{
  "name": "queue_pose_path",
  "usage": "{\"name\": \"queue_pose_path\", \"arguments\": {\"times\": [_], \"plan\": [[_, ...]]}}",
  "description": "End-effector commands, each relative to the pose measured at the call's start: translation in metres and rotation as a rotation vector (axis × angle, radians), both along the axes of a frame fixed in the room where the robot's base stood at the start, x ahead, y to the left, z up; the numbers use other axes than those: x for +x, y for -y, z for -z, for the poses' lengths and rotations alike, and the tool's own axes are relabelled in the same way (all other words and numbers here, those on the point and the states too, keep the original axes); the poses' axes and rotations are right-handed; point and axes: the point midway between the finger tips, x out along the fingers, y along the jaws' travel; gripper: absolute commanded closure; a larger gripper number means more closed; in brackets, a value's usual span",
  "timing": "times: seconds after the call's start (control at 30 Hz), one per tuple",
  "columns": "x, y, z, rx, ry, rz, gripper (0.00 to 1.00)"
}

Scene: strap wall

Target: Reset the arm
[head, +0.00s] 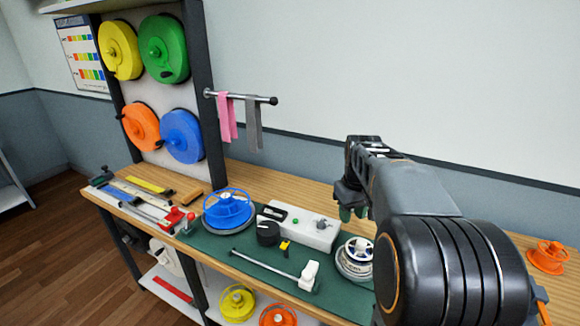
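My gripper (352,211) is at the end of my arm, above the right half of the workbench (285,187).
A blue reel (228,208), a white box (303,228) and a white-ended rod (265,264) lie on the mat. An orange spool (547,256) stands at the far right. Coloured reels hang on the rack at left. A rail (240,96) with pink and grey straps juts out from it.

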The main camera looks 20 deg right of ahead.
Motion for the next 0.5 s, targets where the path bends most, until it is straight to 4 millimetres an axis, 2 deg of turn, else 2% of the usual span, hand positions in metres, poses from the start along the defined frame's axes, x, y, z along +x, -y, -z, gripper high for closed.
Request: {"name": "queue_pose_path", "arguments": {"times": [0.13, 0.23, 0.5], "plan": [[0.004, 0.002, 0.002, -0.007, 0.023, 0.055, 0.64], [-0.009, -0.007, 0.027, -0.003, 0.034, 0.154, 0.64], [-0.075, -0.096, 0.054, 0.0, 0.185, 0.184, 0.64]]}}
